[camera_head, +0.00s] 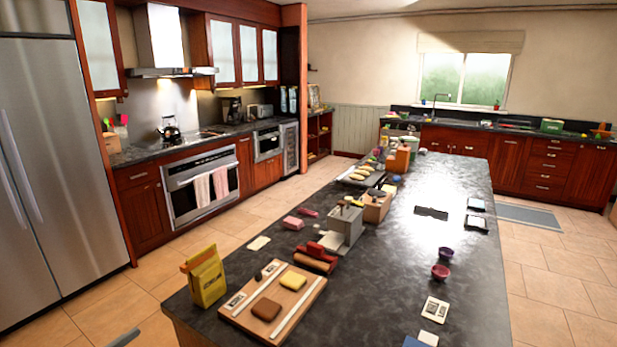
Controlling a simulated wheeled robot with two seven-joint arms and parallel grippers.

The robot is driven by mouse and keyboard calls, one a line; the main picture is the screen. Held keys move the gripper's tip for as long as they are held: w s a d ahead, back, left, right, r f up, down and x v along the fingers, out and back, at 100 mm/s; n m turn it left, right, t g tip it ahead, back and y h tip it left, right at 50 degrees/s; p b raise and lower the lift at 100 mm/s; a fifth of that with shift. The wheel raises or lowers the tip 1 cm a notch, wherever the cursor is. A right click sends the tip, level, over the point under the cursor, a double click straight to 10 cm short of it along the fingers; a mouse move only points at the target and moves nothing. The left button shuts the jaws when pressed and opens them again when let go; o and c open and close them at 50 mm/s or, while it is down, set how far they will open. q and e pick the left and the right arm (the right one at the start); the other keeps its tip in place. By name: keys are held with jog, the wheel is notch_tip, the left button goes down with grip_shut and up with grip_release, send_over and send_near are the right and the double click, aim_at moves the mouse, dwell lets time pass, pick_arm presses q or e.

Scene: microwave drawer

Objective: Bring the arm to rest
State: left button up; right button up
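Neither of my grippers shows in the head view. A small grey piece at the bottom left edge is cut off, and I cannot tell what it is. The built-in microwave drawer (268,143) sits under the far counter on the left. Its front looks shut.
A long dark island (400,260) fills the middle. On it stand a yellow bag (205,276), a wooden board (238,312) with two blocks, a grey box (344,228) and two small bowls (440,271). A steel fridge (60,170) stands left. Tiled floor between is clear.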

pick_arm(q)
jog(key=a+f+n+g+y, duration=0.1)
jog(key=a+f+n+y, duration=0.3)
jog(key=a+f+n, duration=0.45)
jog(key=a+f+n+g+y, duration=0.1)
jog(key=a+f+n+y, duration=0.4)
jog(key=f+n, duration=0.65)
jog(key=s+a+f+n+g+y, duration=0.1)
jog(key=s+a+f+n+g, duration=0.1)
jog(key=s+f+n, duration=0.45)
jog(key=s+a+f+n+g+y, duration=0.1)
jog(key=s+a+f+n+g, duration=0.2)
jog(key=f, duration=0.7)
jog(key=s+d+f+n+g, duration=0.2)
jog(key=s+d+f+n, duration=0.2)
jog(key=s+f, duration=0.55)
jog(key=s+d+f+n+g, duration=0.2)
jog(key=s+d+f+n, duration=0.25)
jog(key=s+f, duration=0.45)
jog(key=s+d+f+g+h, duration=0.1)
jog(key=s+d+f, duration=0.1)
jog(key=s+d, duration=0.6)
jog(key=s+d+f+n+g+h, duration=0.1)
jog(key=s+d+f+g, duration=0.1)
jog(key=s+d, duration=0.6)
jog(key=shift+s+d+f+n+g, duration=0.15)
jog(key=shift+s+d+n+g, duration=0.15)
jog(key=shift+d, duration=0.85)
